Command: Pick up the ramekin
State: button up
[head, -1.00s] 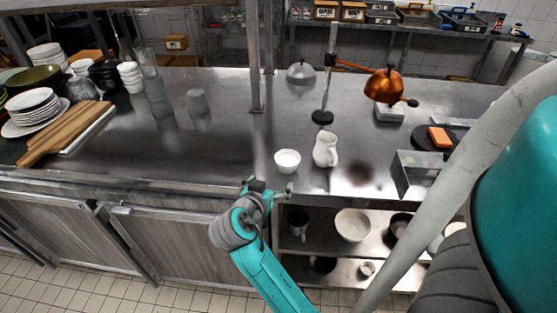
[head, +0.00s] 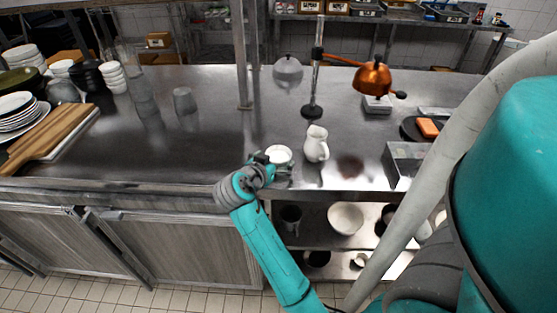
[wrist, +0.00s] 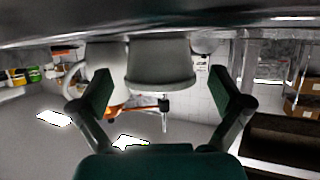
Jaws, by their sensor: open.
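The ramekin (head: 279,154) is a small white round cup standing upright on the steel counter, near its front edge. In the wrist view, which is upside down, the ramekin (wrist: 160,62) shows between and beyond my two dark green fingers. My gripper (head: 272,169) is at the near side of the ramekin in the head view, low over the counter edge. It also shows in the wrist view (wrist: 157,92), open and with nothing held. The gripper partly hides the ramekin's lower front in the head view. I cannot tell whether a finger touches it.
A white jug (head: 316,144) stands close to the right of the ramekin. Behind are a stand (head: 312,108) and a copper kettle (head: 372,79). A metal box (head: 405,163) is further right. The counter left of the ramekin is clear up to the cutting board (head: 52,134).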

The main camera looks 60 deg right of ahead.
aim_at(283, 155)
jog(key=shift+x, duration=1.55)
jog(key=c, duration=1.2)
jog(key=shift+r, duration=4.95)
